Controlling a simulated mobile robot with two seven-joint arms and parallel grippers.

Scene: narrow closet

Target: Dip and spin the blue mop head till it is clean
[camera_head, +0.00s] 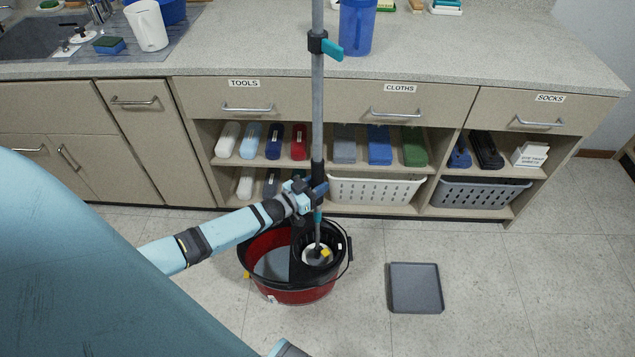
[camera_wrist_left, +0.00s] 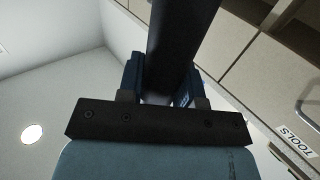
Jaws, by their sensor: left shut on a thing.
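The mop stands upright, its grey pole (camera_head: 318,100) rising past the counter edge with a black and teal clamp partway up. My left gripper (camera_head: 316,190) is shut on the black lower grip of the mop. The left wrist view shows this dark handle (camera_wrist_left: 172,45) between the fingers (camera_wrist_left: 163,85). The mop's lower end goes down into the black spin basket (camera_head: 322,262) on the right side of the red bucket (camera_head: 305,293). A white and grey disc with a yellow tab shows there; I cannot make out the blue mop head. Grey water (camera_head: 272,265) fills the bucket's left side. My right gripper is not in view.
A flat grey tray (camera_head: 416,288) lies on the floor right of the bucket. A blue pitcher (camera_head: 357,27) stands on the counter. The tiled floor at right is clear.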

